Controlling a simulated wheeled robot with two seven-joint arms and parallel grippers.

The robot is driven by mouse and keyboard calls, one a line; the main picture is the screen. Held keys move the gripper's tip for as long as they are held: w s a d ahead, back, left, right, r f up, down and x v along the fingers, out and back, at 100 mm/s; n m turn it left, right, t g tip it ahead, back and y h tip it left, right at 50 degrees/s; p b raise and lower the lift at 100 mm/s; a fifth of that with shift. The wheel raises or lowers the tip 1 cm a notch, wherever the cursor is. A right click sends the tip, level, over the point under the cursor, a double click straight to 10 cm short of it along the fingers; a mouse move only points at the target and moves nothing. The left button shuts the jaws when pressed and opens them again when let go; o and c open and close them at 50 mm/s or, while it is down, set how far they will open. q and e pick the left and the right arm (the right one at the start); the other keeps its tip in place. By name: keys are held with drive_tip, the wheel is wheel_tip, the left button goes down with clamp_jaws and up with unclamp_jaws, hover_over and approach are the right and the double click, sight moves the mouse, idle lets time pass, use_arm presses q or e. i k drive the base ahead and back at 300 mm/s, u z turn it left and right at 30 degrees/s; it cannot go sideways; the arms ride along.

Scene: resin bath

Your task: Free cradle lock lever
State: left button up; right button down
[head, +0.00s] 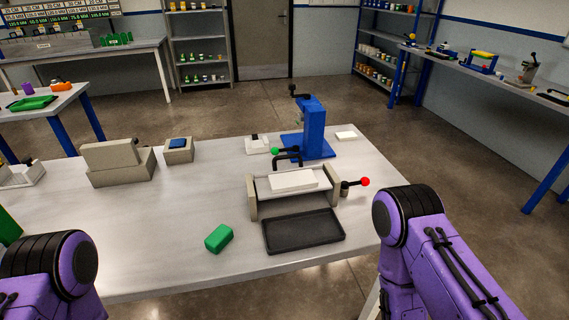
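A cradle with beige end plates (252,199) stands on the metal table right of centre, holding a white block (293,180). A short lever with a red knob (365,182) sticks out to the right from a dark pivot beside the cradle's right end. A black handle (287,157) stands at the cradle's back, with a green knob (275,151) at its left. The frame does not show which of these is the lock lever. Parts of both my purple arms show at the bottom left and right, but both grippers are out of view.
A dark tray (303,232) lies in front of the cradle, with a green block (219,238) to its left. A blue press (312,130) stands behind it. Beige boxes (121,165) stand at the back left. The table's left middle is clear.

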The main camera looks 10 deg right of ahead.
sight(365, 181)
drive_tip(key=u, duration=2.6)
drive_tip(key=k, duration=1.6)
drive_tip(key=z, duration=2)
